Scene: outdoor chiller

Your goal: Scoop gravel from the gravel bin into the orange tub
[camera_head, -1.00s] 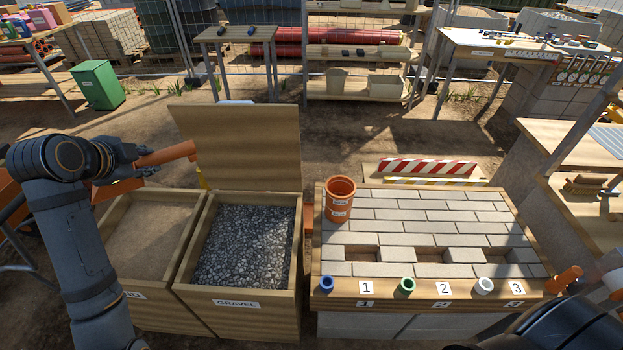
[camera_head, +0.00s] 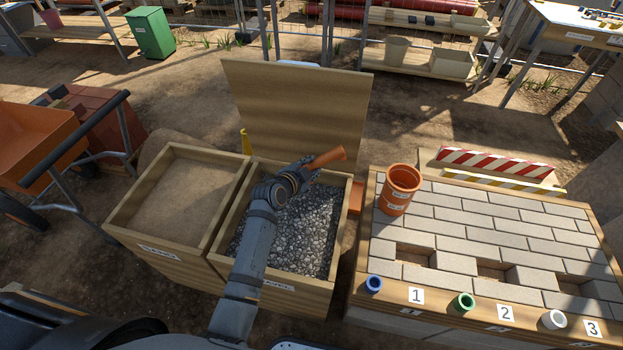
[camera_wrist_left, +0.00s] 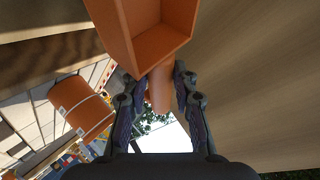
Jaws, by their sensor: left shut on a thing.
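My left gripper (camera_head: 294,180) is over the gravel bin (camera_head: 270,281), shut on the handle of an orange scoop (camera_head: 328,158). In the left wrist view the gripper (camera_wrist_left: 157,88) closes around the handle, and the boxy scoop (camera_wrist_left: 150,28) shows its open inside with no gravel visible in it. Dark grey gravel (camera_head: 300,240) fills the bin below my forearm. The orange tub (camera_head: 400,190) stands upright on the paved table, right of the bin; it also shows in the left wrist view (camera_wrist_left: 82,107). My right gripper is out of view.
A raised wooden lid (camera_head: 300,105) stands behind the gravel bin. The sand bin (camera_head: 175,200) adjoins it on the left. The paved table (camera_head: 500,235) has open slots and coloured rings along its front edge. A striped barrier (camera_head: 497,165) stands behind it.

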